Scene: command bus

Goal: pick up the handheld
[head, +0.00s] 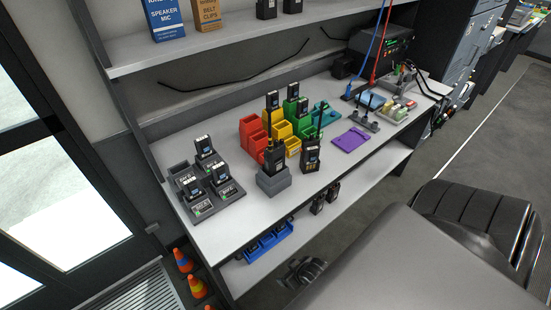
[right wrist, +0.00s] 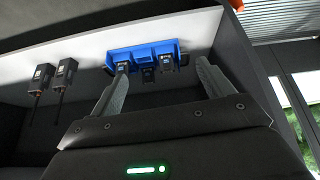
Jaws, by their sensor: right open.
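Several black handhelds are in view, and I cannot tell which one the task means. On the lower shelf, a blue tray (head: 283,231) holds small dark handheld-like items, partly hidden in the head view. My right gripper (head: 303,272) is low in front of the lower shelf. In the right wrist view its open fingers (right wrist: 164,82) are empty and point towards the blue tray (right wrist: 172,48).
A grey multi-slot charger (head: 207,205) stands left on the worktop. Red, yellow and green bins (head: 281,130) and a purple mat (head: 351,139) lie farther back. Orange cones (head: 197,287) stand at the shelf's left end. A dark seat (head: 475,215) is at the right.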

